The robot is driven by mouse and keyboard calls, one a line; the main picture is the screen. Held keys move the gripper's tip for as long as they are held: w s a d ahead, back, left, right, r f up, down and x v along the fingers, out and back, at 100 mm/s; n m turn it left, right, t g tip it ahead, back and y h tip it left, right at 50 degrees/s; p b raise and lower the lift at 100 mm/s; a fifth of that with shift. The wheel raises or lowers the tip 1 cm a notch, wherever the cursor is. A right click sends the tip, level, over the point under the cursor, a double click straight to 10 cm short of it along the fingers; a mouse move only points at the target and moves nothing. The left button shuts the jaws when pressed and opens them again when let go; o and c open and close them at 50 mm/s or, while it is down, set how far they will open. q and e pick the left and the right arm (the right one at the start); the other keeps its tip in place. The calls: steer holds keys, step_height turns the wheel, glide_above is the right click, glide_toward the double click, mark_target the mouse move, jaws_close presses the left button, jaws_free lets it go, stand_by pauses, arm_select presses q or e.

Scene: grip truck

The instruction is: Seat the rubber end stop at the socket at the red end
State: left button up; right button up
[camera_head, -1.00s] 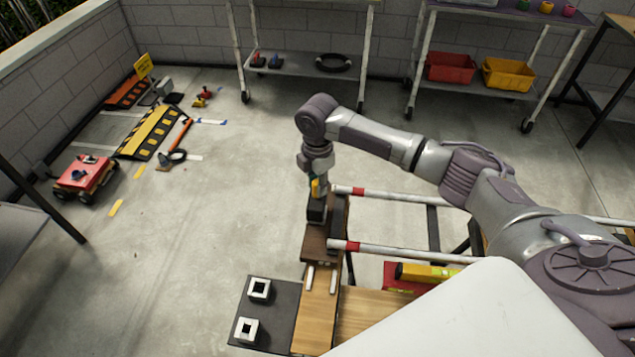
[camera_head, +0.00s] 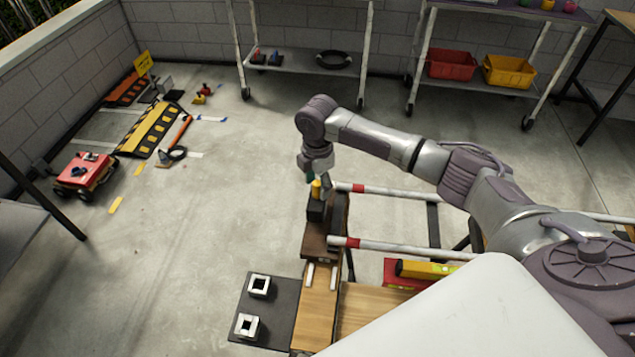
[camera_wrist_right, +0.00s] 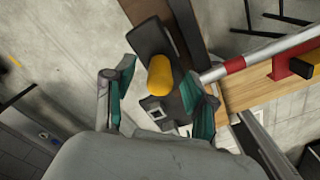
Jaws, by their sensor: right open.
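The rubber end stop is a black block (camera_head: 316,208) with a yellow knob (camera_head: 316,188) on top. It sits upright at the far end of the brown wooden beam (camera_head: 316,245), beside the red-banded end of a white pipe (camera_head: 385,191). Whether it is fully down in a socket is hidden. My right gripper (camera_head: 314,178) is open just above the knob. In the right wrist view, its teal fingers stand apart on either side of the yellow knob (camera_wrist_right: 160,75), without clear contact. My left gripper is not in view.
A second red-banded white pipe (camera_head: 400,250) runs nearer. A dark mat (camera_head: 271,300) with two white square sockets lies at the left of the beam. A yellow level (camera_head: 425,272) lies to the right. A red toy truck (camera_head: 85,175) and ramps are far left. Floor between is clear.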

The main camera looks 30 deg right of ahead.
step_height(320, 180, up, 12)
stand_by(0.6)
stand_by(0.4)
